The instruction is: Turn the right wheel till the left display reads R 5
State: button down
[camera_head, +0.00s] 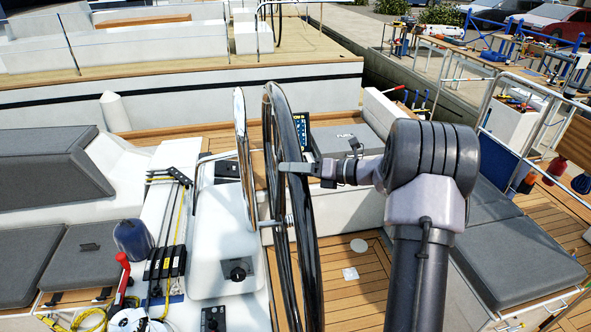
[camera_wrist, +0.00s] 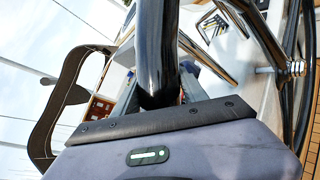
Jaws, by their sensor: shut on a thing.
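The black steering wheel (camera_head: 306,235) stands upright, seen nearly edge-on, in the middle of the head view. My gripper (camera_head: 287,168) reaches in from the right and is shut on its rim. In the wrist view the dark rim (camera_wrist: 157,45) runs from the top edge down between the fingers of my gripper (camera_wrist: 160,92). A small display with a dark blue face (camera_head: 301,131) shows just past the wheel, partly hidden by the rim; I cannot read it. I cannot tell whether it is the left display.
A white pedestal (camera_head: 222,230) with a bright metal hoop (camera_head: 243,150) stands left of the wheel. Grey cushions (camera_head: 515,255) are at right.

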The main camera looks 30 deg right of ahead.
jog(key=c, duration=0.7)
grip_release()
jog(key=shift+s, duration=0.1)
jog(key=shift+a, duration=0.1)
jog(key=b+v, duration=0.2)
jog(key=v, duration=1.5)
jog(key=shift+s, duration=0.2)
jog(key=shift+r, duration=0.1)
